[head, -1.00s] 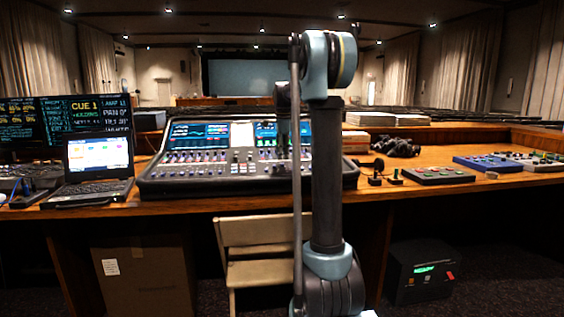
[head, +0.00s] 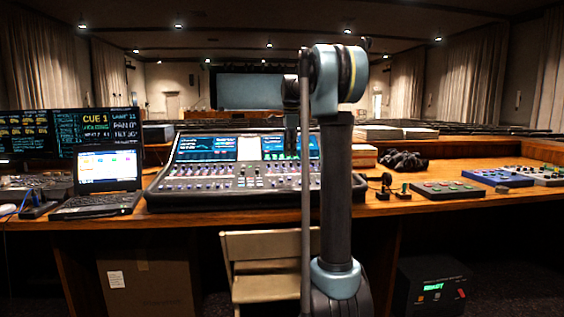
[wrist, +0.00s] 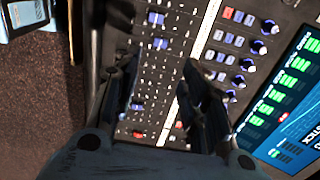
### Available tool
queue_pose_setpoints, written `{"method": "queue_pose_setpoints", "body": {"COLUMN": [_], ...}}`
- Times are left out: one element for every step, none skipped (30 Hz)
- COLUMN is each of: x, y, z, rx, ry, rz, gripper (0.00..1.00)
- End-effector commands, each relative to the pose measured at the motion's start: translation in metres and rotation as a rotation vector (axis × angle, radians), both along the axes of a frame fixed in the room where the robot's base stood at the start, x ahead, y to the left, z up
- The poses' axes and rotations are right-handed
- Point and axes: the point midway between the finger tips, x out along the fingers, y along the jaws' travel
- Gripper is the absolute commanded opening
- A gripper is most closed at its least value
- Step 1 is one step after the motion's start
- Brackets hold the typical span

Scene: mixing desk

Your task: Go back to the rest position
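The mixing console (head: 250,182) stands on the wooden desk in the middle of the head view, with lit screens along its back. My arm rises in front of it and hides its right part. In the wrist view my gripper (wrist: 158,66) points down over the console's rows of buttons and knobs (wrist: 160,105). Its two dark fingers are apart, with nothing between them. In the head view the gripper is dark and mostly hidden behind my arm, above the console.
A laptop (head: 108,178) and monitors (head: 95,122) stand left of the console. Headphones (head: 404,160), small control boxes (head: 447,189) and a blue panel (head: 494,177) lie to the right. A chair (head: 262,247) stands under the desk front, between a cardboard box (head: 150,275) and a black unit (head: 430,287).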

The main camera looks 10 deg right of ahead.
Motion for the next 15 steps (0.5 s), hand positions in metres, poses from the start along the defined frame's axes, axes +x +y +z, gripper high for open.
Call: {"method": "queue_pose_setpoints", "body": {"x": [-0.005,-0.009,-0.016,-0.023,-0.030,-0.041,-0.050,-0.059,-0.071,-0.080,-0.089,-0.101,-0.110,-0.119,-0.131], "y": [0.000,0.000,0.000,0.000,0.000,0.000,0.000,0.000,0.000,0.000,0.000,0.000,0.000,0.000,0.000], "z": [0.000,-0.001,-0.002,-0.003,-0.004,-0.006,-0.007,-0.010,-0.012,-0.015,-0.017,-0.021,-0.024,-0.027,-0.031], "rx": [-0.001,-0.002,-0.005,-0.006,-0.009,-0.013,-0.016,-0.019,-0.024,-0.027,-0.031,-0.034,-0.038,-0.042,-0.046], "ry": [-0.001,-0.001,-0.003,-0.004,-0.005,-0.007,-0.009,-0.011,-0.013,-0.015,-0.016,-0.018,-0.020,-0.021,-0.023], "rz": [0.012,0.023,0.045,0.063,0.085,0.118,0.145,0.174,0.212,0.241,0.268,0.306,0.335,0.363,0.400], "gripper": [0.40,0.40,0.40,0.40,0.40,0.40,0.40,0.40,0.40,0.40,0.40,0.40,0.40,0.40,0.40]}}
